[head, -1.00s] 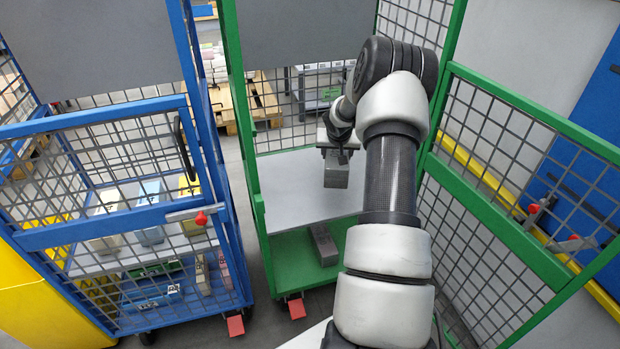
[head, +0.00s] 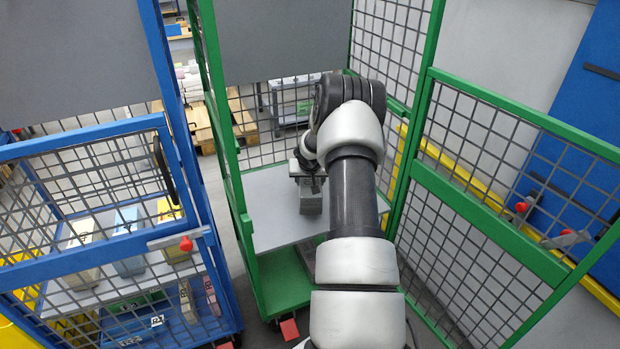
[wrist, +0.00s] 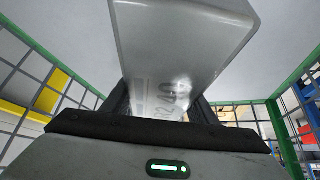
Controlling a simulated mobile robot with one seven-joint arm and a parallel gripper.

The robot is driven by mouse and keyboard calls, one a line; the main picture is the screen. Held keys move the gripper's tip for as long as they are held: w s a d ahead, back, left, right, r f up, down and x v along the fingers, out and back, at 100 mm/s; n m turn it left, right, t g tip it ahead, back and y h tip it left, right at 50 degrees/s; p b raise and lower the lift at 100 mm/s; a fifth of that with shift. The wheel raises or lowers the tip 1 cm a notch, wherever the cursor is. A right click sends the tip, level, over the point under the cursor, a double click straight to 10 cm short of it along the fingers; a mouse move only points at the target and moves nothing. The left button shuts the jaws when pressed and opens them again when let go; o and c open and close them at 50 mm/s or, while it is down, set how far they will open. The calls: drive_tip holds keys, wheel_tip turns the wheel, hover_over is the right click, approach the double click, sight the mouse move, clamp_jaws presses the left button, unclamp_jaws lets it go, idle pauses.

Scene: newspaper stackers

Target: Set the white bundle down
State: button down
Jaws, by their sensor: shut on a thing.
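My gripper (head: 308,178) is inside the green cart, over its pale upper shelf (head: 268,222). It is shut on the white bundle (head: 311,200), which looks greyish in this light. In the wrist view the bundle (wrist: 180,45) fills the space between the fingers, with printed digits on its near face. I cannot tell whether the bundle's underside touches the shelf or hangs just above it. My arm hides part of the shelf's right side.
Green mesh walls (head: 480,130) enclose the cart's sides. Another grey bundle (head: 306,252) lies on the green lower deck (head: 280,280), partly hidden. A blue cart (head: 100,245) with several bundles stands left. The upper shelf's visible left part is bare.

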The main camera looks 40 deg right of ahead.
sight(310, 180)
drive_tip(key=shift+w+f+b, duration=0.1)
drive_tip(key=shift+f+b, duration=0.3)
drive_tip(key=shift+f, duration=0.95)
drive_tip(key=shift+f, duration=0.15)
drive_tip(key=c, duration=1.2)
unclamp_jaws()
drive_tip(key=shift+f, duration=0.25)
drive_tip(key=o, duration=0.5)
drive_tip(key=shift+r, duration=0.1)
drive_tip(key=shift+r, duration=0.1)
drive_tip(key=shift+a+r, duration=0.1)
drive_tip(key=shift+r, duration=0.15)
drive_tip(key=p+v, duration=0.2)
drive_tip(key=v, duration=0.9)
drive_tip(key=shift+s+a+r, duration=0.15)
drive_tip(key=shift+s+r, duration=0.1)
drive_tip(key=shift+s, duration=0.05)
